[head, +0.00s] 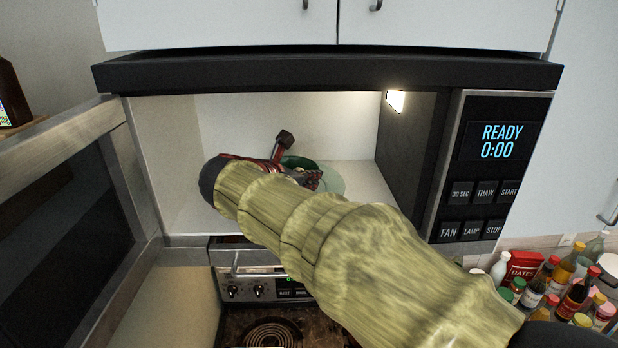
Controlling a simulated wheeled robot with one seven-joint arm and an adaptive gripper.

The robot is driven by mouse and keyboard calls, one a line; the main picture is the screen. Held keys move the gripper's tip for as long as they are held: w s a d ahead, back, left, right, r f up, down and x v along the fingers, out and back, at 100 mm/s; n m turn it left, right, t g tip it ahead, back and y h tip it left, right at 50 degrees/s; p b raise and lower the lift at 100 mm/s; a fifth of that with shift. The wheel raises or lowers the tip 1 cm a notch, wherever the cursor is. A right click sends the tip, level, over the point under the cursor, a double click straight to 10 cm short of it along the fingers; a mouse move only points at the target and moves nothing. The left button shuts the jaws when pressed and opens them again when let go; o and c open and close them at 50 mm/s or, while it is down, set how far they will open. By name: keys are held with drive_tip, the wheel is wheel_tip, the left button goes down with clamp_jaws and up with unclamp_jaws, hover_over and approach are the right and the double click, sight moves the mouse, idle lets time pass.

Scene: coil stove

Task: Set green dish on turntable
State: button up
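The green dish (300,162) is inside the open microwave, mostly hidden behind my gripper; only part of its dark green curve shows. The turntable (331,182) is a pale green glass disc on the microwave floor, with its right side visible. My gripper (294,161) is inside the cavity at the dish, with one dark fingertip sticking up beside it. My arm hides most of the gripper, so its grip is unclear. I cannot tell whether the dish touches the turntable.
The microwave door (75,190) is swung open at the left. The control panel (485,165) at the right reads READY 0:00. A stove (265,290) is below, and several bottles (560,290) stand at lower right. The cavity's right floor is clear.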

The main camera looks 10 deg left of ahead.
drive_tip(key=o, duration=0.3)
drive_tip(key=shift+r, duration=0.2)
drive_tip(key=b+v, duration=0.1)
drive_tip(key=v, duration=1.1)
drive_tip(key=shift+w, duration=0.1)
